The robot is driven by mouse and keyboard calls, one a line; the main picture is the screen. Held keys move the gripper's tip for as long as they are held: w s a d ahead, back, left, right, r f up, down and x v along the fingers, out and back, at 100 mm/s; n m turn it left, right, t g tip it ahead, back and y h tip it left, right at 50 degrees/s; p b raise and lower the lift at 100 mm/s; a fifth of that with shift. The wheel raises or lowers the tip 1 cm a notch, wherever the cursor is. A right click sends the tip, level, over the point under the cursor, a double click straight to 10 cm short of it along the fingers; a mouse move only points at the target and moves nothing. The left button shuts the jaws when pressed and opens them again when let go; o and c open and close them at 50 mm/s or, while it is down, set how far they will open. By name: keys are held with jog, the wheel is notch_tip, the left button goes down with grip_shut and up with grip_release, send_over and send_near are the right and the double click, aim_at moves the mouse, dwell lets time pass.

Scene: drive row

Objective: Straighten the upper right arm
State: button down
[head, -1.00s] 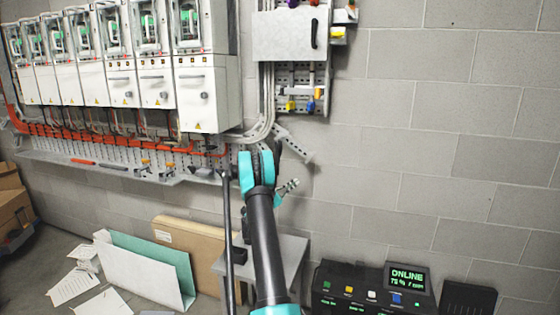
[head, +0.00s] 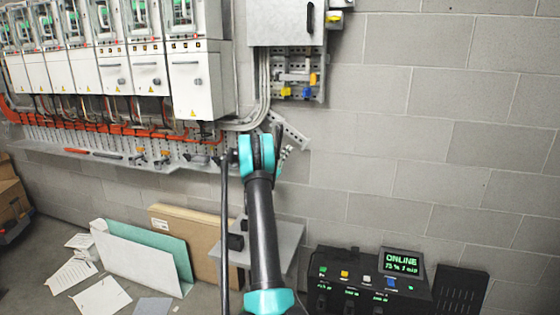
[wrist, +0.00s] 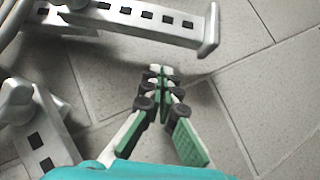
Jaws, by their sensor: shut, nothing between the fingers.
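A grey slotted metal arm (head: 289,130) on the wall slants down to the right, below the conduits and right of the drive row. In the wrist view a slotted arm (wrist: 145,16) with an upturned end crosses the top, and a second slotted piece (wrist: 48,132) slants at the lower left. I cannot tell for sure which is the upper right arm. My gripper (wrist: 160,74) is shut and empty, with its tips below the upper arm and a small gap seeming to remain. In the head view my gripper (head: 286,153) is small, just below the slanted arm and partly hidden by my wrist.
White drive cabinets (head: 203,88) stand above a perforated ledge (head: 110,150) with orange cables at left. A grey wall box (head: 288,24) hangs above. A console (head: 365,285), a small grey table (head: 275,243) and leaning panels (head: 140,260) are below. The block wall at right is clear.

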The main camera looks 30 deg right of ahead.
aim_at(296, 141)
jog(key=r, duration=0.1)
jog(key=s+r, duration=0.1)
jog(key=d, duration=0.1)
jog(key=shift+s+r, duration=0.25)
jog(key=shift+r, duration=0.15)
jog(key=shift+s+d+r, duration=0.45)
jog(key=shift+s+r, duration=0.05)
jog(key=shift+s, duration=0.05)
